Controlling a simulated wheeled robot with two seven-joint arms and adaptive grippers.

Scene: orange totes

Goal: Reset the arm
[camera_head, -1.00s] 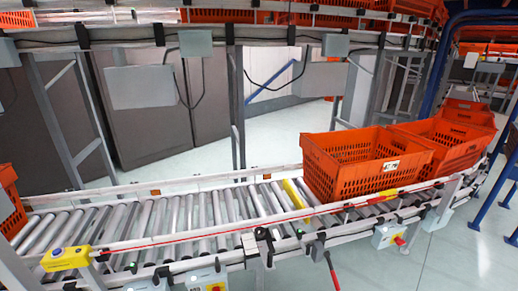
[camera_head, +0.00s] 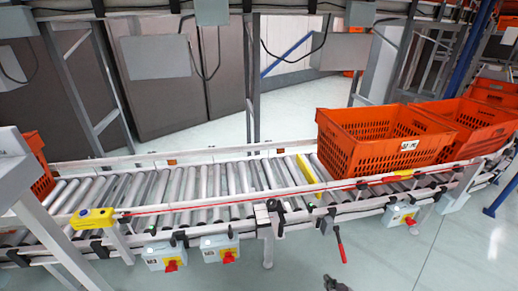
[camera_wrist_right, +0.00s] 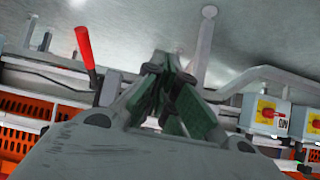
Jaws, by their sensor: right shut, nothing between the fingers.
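My right gripper (camera_head: 335,285) shows only as a small dark tip at the bottom edge of the head view, in front of the roller conveyor (camera_head: 190,190). In the right wrist view its dark green fingers (camera_wrist_right: 170,78) are drawn together with nothing between them. The red lever (camera_wrist_right: 84,48) of the conveyor side shows just left of the fingers, apart from them. My left gripper is not in view.
An orange tote (camera_head: 345,150) stands on the rollers, with another tote (camera_head: 490,125) beyond it. Control boxes with red knobs (camera_head: 228,257) hang on the conveyor's near side. A grey panel (camera_head: 12,165) on a slanted post stands at left. The floor (camera_head: 400,262) at front right is clear.

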